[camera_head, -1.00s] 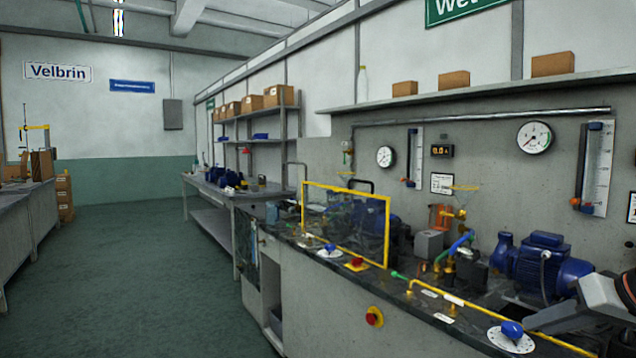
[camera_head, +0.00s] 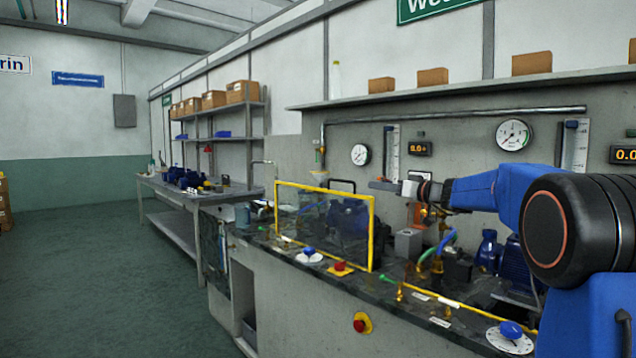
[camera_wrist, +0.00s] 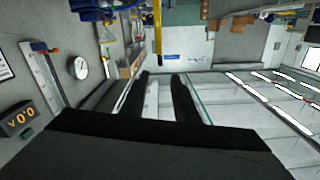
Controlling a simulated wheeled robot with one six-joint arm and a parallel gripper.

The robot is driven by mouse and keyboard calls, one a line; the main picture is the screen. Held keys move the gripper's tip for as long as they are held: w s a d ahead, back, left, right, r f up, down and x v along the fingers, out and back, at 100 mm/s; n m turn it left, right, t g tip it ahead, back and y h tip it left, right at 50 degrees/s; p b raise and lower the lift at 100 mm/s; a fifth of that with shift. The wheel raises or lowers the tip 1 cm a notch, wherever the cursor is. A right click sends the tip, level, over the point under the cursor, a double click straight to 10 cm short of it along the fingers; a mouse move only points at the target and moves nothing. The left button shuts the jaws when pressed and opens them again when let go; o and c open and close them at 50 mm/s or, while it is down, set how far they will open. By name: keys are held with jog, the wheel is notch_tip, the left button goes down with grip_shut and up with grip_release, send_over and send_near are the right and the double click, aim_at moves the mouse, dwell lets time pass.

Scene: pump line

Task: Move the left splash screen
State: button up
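The left splash screen (camera_head: 322,228) is a clear, smoky pane in a yellow frame. It stands upright along the front part of the bench in the head view, with blue pump parts behind it. My gripper (camera_head: 380,185) is in the air above the bench, just right of the screen's upper right corner, pointing left. In the wrist view its two dark fingers (camera_wrist: 158,95) are apart with nothing between them. A yellow bar (camera_wrist: 158,32) shows beyond them; I cannot tell if it is the screen's frame.
A blue knob (camera_head: 308,253), a red button (camera_head: 341,267) and a green-tipped tap (camera_head: 388,281) sit at the bench front. Gauges line the wall. The floor (camera_head: 110,270) at left is clear.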

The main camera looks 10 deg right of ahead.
aim_at(341, 181)
jog(key=x, duration=1.7)
jog(key=shift+w+a, duration=0.25)
grip_shut()
